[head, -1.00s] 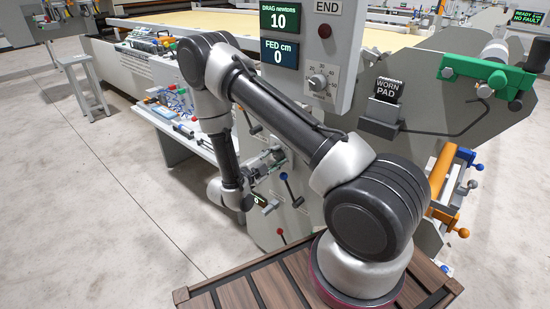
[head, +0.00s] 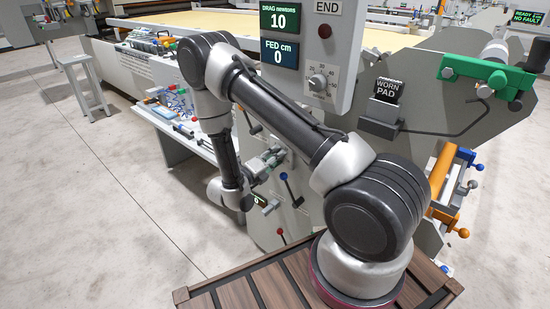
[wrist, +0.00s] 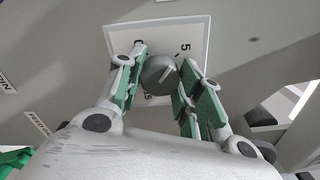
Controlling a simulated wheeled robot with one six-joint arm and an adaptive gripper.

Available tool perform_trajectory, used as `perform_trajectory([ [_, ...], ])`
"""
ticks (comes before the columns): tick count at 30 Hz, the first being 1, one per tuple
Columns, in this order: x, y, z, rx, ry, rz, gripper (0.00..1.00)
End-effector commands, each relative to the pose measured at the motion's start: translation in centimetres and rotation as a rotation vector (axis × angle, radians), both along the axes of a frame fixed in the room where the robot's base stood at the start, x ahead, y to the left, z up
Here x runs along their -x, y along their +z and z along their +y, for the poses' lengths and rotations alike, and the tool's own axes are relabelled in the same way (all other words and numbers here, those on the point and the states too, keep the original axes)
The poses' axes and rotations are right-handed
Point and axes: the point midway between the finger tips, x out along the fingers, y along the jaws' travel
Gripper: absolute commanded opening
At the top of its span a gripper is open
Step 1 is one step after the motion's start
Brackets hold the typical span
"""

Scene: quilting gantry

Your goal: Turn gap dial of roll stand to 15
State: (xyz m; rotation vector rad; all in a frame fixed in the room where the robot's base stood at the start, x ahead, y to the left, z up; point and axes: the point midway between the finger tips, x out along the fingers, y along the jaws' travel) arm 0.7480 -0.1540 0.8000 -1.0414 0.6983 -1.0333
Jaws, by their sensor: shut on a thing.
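The gap dial is a round grey knob (wrist: 158,75) with a pale pointer line, on a white square plate (wrist: 192,28) in the wrist view. A 5 shows at the plate's upper right, and a partly hidden number ending in 5 shows below the knob. The pointer line slants toward the upper right; its exact reading cannot be told. My gripper (wrist: 160,76) has its green-padded fingers on either side of the knob and is shut on it. In the head view my gripper (head: 268,163) is against the grey roll stand (head: 270,232), and the dial is hidden there.
The END panel (head: 345,50) carries another dial (head: 318,83) and displays reading DRAG 10 and FED 0. Open floor (head: 90,200) lies to the left.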

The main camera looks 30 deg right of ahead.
Motion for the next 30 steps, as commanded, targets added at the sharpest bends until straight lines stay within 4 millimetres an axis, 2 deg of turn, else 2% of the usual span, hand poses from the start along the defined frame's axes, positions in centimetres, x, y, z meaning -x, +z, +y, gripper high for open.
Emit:
perform_trajectory([
  [30, 0.13, -0.14, 0.01, -0.367, 0.0, -0.887, 0.12],
])
